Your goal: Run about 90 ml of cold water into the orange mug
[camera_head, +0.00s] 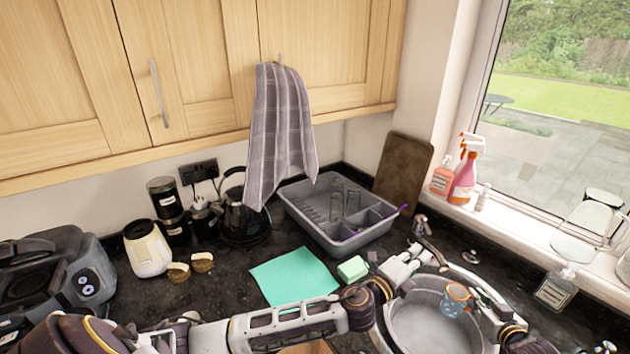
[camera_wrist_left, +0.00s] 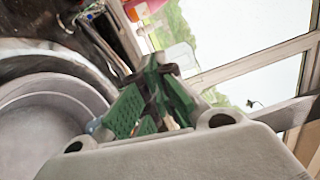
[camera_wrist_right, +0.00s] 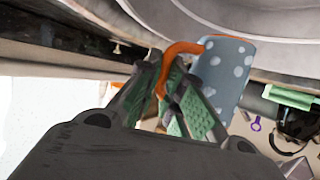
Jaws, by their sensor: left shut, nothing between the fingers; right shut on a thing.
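The mug (camera_head: 453,303) is blue with pale dots, an orange inside and an orange handle. It is held over the round sink basin (camera_head: 412,330), its orange opening facing up in the head view. My right gripper (camera_wrist_right: 172,88) is shut on the mug's orange handle; the dotted body (camera_wrist_right: 222,72) is beside the fingers. My left gripper (camera_head: 425,258) is shut and empty, close to the metal tap (camera_head: 432,240) behind the sink. Its green pads are together in the left wrist view (camera_wrist_left: 150,85). I cannot tell whether it touches the tap. No water stream is visible.
A grey dish rack (camera_head: 330,235) with glasses stands behind a turquoise cloth (camera_head: 292,275) and a green sponge (camera_head: 352,269). Spray and soap bottles (camera_head: 465,175) stand on the windowsill. A kettle (camera_head: 243,215) and jars are further left.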

